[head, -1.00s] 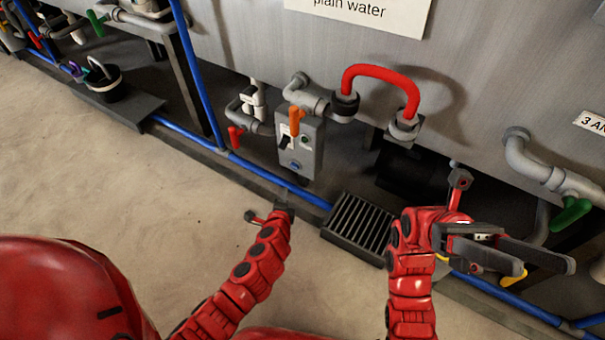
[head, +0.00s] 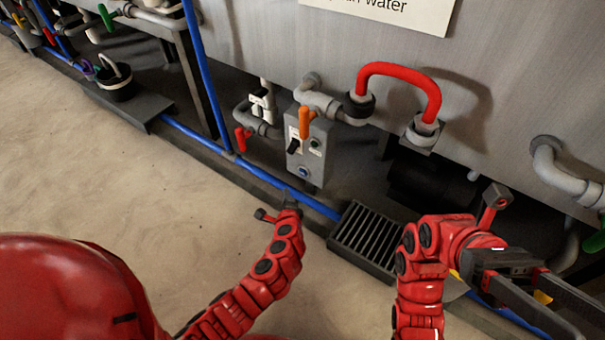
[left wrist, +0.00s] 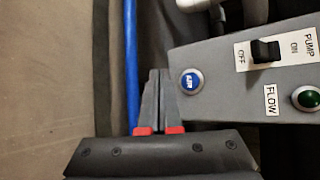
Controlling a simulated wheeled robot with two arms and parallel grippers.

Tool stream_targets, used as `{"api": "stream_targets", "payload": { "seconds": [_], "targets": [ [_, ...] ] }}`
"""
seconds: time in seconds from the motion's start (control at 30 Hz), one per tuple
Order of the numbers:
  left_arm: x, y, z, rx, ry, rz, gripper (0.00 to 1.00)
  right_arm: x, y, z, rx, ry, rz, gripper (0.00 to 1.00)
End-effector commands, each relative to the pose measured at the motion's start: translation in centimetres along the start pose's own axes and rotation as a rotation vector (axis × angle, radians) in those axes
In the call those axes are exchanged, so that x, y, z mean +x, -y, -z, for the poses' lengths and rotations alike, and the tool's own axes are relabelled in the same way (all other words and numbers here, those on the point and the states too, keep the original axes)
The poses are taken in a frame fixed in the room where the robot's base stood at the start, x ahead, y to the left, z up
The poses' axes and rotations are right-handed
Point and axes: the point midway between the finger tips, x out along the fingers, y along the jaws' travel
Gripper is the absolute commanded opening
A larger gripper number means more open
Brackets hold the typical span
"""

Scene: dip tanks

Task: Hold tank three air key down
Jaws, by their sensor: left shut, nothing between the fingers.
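A grey control box (head: 312,150) hangs under the metal tank. Its round blue key (head: 304,172) sits low on its face. In the left wrist view the blue key (left wrist: 191,82) reads AIR, on the grey box (left wrist: 222,65). My left gripper (head: 290,197) is just below the box in the head view. It also shows in the left wrist view (left wrist: 161,74), shut and empty, with its tips beside the blue key; contact cannot be told. My right gripper (head: 560,308) is at the lower right, fingers apart and empty, away from the box. No tank number is readable now.
The box also bears a black pump switch (left wrist: 265,50) at OFF and a green flow light (left wrist: 307,97). An orange-handled valve (head: 305,122) and a red-handled valve (head: 242,138) are close by. A blue pipe (head: 262,175) runs low past a floor grate (head: 366,236).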

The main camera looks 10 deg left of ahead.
Motion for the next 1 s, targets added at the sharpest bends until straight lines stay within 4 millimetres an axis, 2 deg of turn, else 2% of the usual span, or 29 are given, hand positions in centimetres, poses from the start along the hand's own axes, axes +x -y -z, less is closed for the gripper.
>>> {"api": "stream_targets", "payload": {
  "seconds": [0.2, 0.4, 0.6, 1.0],
  "targets": [
    [2.1, 1.5, 1.7, -0.001, -0.002, 0.003, 0.0, 2.1, -1.3, 2.1, 0.033, -0.172, -0.098, 0.57],
    [3.6, 2.6, 2.6, 0.0, 0.0, 0.001, 0.0, 3.2, -2.2, 3.5, 0.054, -0.273, -0.157, 0.57],
    [4.3, 3.2, 3.1, 0.0, 0.0, 0.0, 0.0, 3.5, -2.6, 4.0, 0.063, -0.309, -0.183, 0.57],
    [4.4, 3.2, 3.2, 0.0, 0.0, 0.0, 0.0, 3.5, -2.6, 4.1, 0.064, -0.313, -0.185, 0.57]
  ]
}}
